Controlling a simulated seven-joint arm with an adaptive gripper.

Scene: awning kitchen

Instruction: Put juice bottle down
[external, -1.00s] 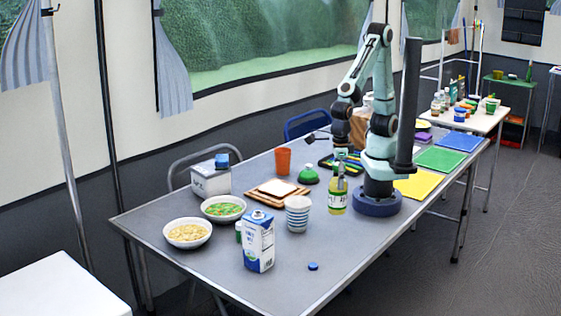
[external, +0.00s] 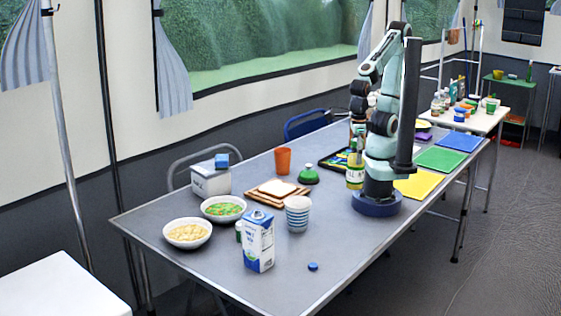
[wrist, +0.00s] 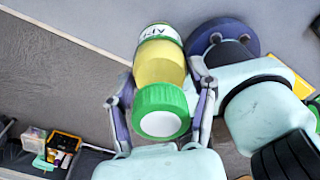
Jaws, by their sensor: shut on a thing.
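The juice bottle (external: 355,175) is yellow with a white label. In the external view it hangs roughly upright just left of my arm's base, partly hidden by my arm. My gripper (external: 357,146) is above it, shut on its upper part. In the wrist view the bottle (wrist: 158,62) points away from the camera, its green cap (wrist: 161,110) nearest, between the two fingers of my gripper (wrist: 163,88). The bottle's bottom is hidden in the wrist view. In the external view it looks raised off the grey table (external: 330,240).
A yellow sheet (external: 420,185) lies to the right. The table's front middle is mostly clear.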

